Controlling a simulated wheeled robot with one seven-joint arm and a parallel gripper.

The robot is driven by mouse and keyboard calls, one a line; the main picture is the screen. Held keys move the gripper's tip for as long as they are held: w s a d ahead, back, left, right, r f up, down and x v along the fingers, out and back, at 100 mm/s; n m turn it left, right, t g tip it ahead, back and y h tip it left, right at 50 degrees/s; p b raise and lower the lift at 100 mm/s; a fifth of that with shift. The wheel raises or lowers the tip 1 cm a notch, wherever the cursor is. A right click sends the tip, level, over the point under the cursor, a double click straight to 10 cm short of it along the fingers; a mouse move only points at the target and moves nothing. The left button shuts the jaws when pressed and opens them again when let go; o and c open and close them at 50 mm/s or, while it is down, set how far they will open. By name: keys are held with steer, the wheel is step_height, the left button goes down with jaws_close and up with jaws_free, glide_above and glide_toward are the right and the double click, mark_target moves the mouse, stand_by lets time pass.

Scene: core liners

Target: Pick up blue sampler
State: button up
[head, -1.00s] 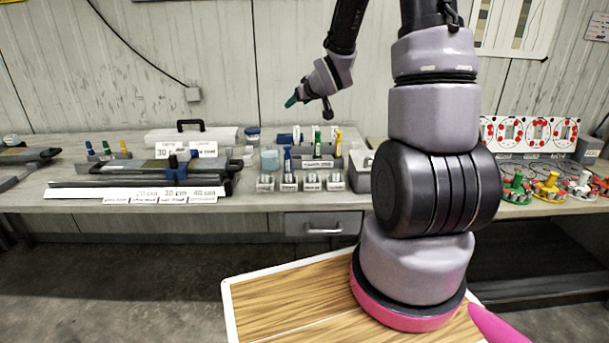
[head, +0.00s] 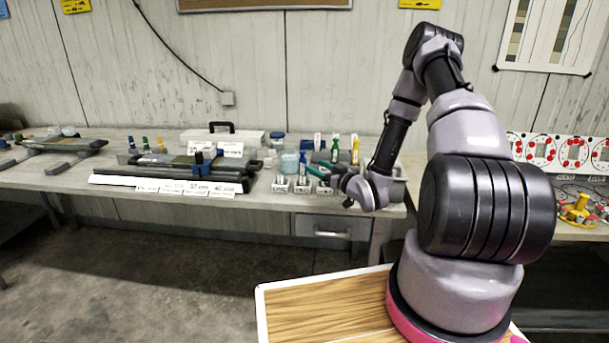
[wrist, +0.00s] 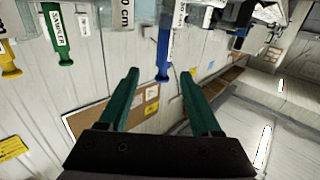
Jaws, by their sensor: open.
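The blue sampler (wrist: 163,55) shows in the wrist view, its wide blue end pointing toward my gripper, lined up between the fingertips. A white label covers part of it. In the head view the blue sampler (head: 302,162) stands upright in the rack area on the bench. My gripper (wrist: 160,76) is open with green fingers and nothing held. In the head view my gripper (head: 317,172) is low over the bench, just right of the blue sampler. Whether the fingers straddle it in depth I cannot tell.
A green sampler (wrist: 58,35) and a yellow sampler (wrist: 10,60) stand to one side. Small white labelled blocks (head: 280,184) line the bench front. A liner tray (head: 190,170) lies left, and a white case (head: 222,137) stands behind.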

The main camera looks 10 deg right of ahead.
steer(key=x, duration=1)
steer(key=shift+w+a, duration=0.15)
steer(key=shift+a, duration=0.25)
jaws_close()
